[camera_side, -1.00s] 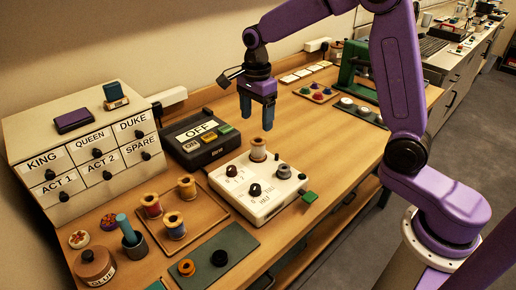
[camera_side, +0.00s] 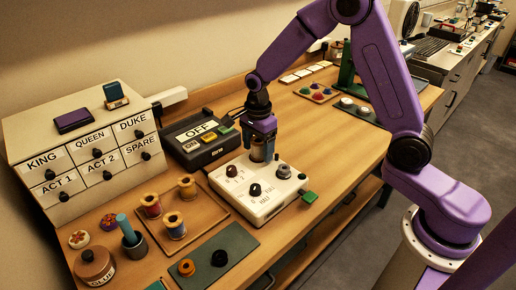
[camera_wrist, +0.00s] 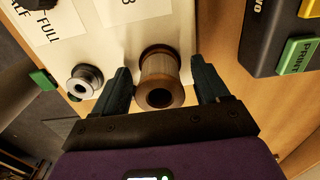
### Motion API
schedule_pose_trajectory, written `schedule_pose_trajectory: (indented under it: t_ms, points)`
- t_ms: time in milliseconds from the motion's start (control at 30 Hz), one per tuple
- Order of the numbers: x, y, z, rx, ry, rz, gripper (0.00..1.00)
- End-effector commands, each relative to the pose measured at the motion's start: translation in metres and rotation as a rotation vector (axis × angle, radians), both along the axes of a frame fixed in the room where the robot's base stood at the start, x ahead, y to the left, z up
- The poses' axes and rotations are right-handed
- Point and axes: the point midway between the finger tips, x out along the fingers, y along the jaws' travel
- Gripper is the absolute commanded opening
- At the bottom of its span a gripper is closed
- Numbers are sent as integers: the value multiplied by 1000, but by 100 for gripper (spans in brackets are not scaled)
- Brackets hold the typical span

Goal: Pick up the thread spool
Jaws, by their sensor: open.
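A brown thread spool (camera_wrist: 160,75) stands upright on the white control box in the wrist view. In the side view the spool (camera_side: 258,154) is mostly hidden by my fingers. My gripper (camera_side: 262,152) is lowered around it. In the wrist view my gripper (camera_wrist: 165,88) is open, with one dark finger on each side of the spool. A small gap shows on both sides, so neither finger visibly touches it.
A dark OFF panel (camera_side: 190,150) with coloured buttons is close behind. More spools (camera_side: 187,187) stand on a wooden tray at left.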

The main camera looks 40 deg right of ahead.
Motion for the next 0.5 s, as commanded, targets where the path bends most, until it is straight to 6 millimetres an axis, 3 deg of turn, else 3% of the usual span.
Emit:
schedule_pose_trajectory:
  t_ms: [133, 300, 500]
  points:
    - [0, 0, 0, 0, 0, 0, 71]
    - [0, 0, 0, 0, 0, 0, 16]
    - [0, 0, 0, 0, 0, 0, 14]
